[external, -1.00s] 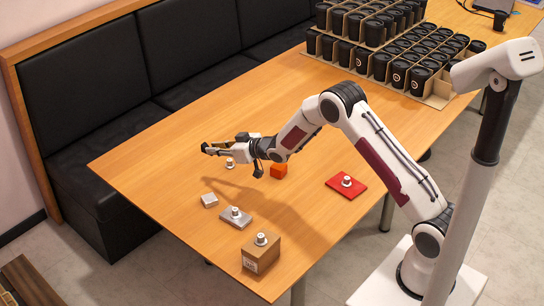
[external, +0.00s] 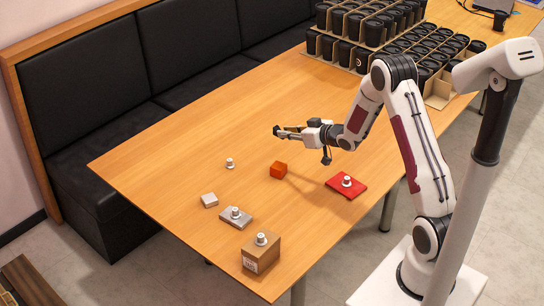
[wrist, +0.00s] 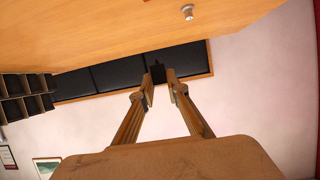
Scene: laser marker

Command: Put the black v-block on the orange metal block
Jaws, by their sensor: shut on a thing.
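The orange metal block (external: 279,170) sits on the wooden table, near its middle in the external view. My gripper (external: 284,131) is raised above the table and appears above the orange block in the picture; its exact height over it is hard to tell. In the wrist view my gripper (wrist: 160,86) is shut on a small dark piece, the black v-block (wrist: 158,73), between its fingertips. The black v-block (external: 277,130) is tiny in the external view, and its groove cannot be made out.
A red plate with a knob (external: 346,186) lies right of the orange block. Cup racks (external: 385,50) fill the back.

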